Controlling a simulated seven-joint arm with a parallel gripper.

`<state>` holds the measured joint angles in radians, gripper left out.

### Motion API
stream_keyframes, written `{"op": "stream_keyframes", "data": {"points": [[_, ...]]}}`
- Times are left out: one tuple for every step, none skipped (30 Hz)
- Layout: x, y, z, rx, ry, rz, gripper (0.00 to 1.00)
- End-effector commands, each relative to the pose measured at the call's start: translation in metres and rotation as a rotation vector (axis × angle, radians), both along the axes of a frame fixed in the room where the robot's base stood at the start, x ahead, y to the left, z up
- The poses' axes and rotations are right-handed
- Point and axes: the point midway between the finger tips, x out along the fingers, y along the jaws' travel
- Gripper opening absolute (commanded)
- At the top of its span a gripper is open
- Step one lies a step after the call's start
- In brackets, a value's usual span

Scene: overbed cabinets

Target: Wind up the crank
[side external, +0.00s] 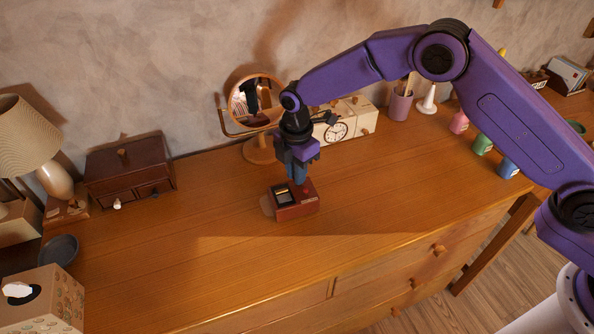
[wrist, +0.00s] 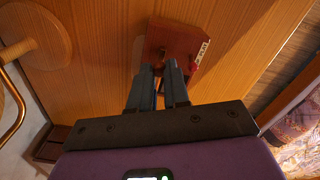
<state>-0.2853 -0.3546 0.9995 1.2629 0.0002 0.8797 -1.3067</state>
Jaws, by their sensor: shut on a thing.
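A small reddish-brown music box (side external: 300,212) with a dark window in its top sits on the wooden dresser top. It also shows in the wrist view (wrist: 178,40), just beyond my fingertips. My gripper (side external: 298,180) points down at the box's top, toward its back right side. In the wrist view my gripper (wrist: 163,68) has its two fingers close together, shut on the crank, which is mostly hidden between and behind them. A small red piece shows just right of the right fingertip.
A round mirror (side external: 262,150) on a wooden stand and a cream clock (side external: 338,131) stand behind my gripper. A dark drawer box (side external: 128,172) and a lamp (side external: 35,140) are at the left. Bottles (side external: 482,145) stand at the right. The dresser top left of the box is clear.

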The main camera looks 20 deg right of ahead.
Motion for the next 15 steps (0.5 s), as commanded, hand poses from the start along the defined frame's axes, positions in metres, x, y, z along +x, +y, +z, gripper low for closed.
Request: {"op": "stream_keyframes", "data": {"points": [[0.0015, 0.0000, 0.0005, 0.001, -0.002, -0.046, 0.00], [0.0018, 0.0000, 0.0005, 0.001, -0.002, -0.075, 0.00], [0.0022, 0.0000, 0.0005, 0.001, -0.002, -0.113, 0.00], [0.0026, 0.0000, 0.0005, 0.001, -0.002, -0.141, 0.00], [0.0030, -0.0001, 0.0005, 0.001, -0.002, -0.169, 0.00], [0.0035, -0.0004, 0.0005, 0.001, -0.002, -0.208, 0.00], [0.0039, -0.0006, 0.0005, 0.001, -0.002, -0.236, 0.00], [0.0043, -0.0009, 0.0005, 0.001, -0.002, -0.265, 0.00], [0.0048, -0.0010, 0.0005, 0.001, -0.002, -0.303, 0.00], [0.0050, -0.0010, 0.0006, 0.001, -0.002, -0.331, 0.00], [0.0053, -0.0010, 0.0006, 0.001, -0.002, -0.359, 0.00], [0.0057, -0.0011, 0.0006, 0.001, -0.002, -0.397, 0.00], [0.0060, -0.0012, 0.0006, 0.001, -0.002, -0.425, 0.00], [0.0063, -0.0015, 0.0006, 0.001, -0.002, -0.454, 0.00], [0.0069, -0.0019, 0.0006, 0.001, -0.002, -0.492, 0.00]]}}
